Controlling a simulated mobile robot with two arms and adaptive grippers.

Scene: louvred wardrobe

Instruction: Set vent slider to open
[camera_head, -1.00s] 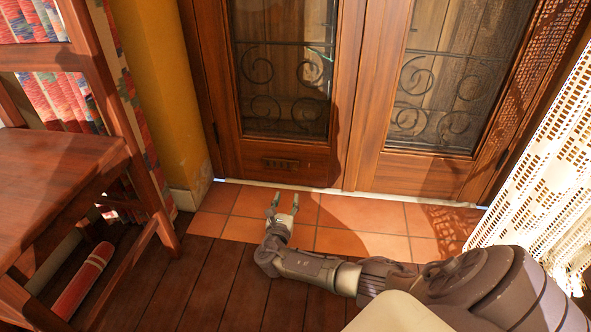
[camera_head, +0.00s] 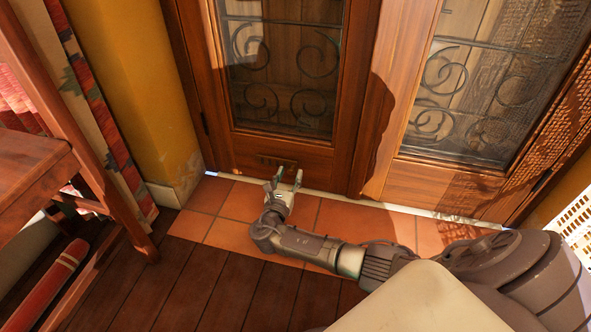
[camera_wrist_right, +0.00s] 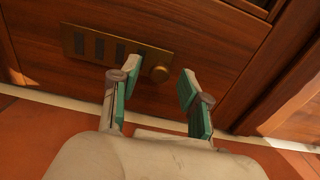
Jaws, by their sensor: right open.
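The vent slider is a brass plate (camera_wrist_right: 95,48) with several dark slots and a round knob (camera_wrist_right: 160,73) at its right end. It is set low on the left wooden door (camera_head: 250,149). In the head view the vent (camera_head: 277,163) shows just above my right gripper (camera_head: 288,178). My right gripper (camera_wrist_right: 155,92) is open and empty. In the wrist view the knob appears between its two fingertips, with the left finger overlapping the plate's lower edge. I cannot tell whether either finger touches the knob. My left gripper is not in view.
A second glazed door (camera_head: 460,110) stands to the right. A wooden chair (camera_head: 100,150) stands at the left, with a red rolled object (camera_head: 50,280) on the floor beneath it. Terracotta tiles (camera_head: 235,205) run along the threshold. A lace cloth (camera_head: 580,225) hangs at the right.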

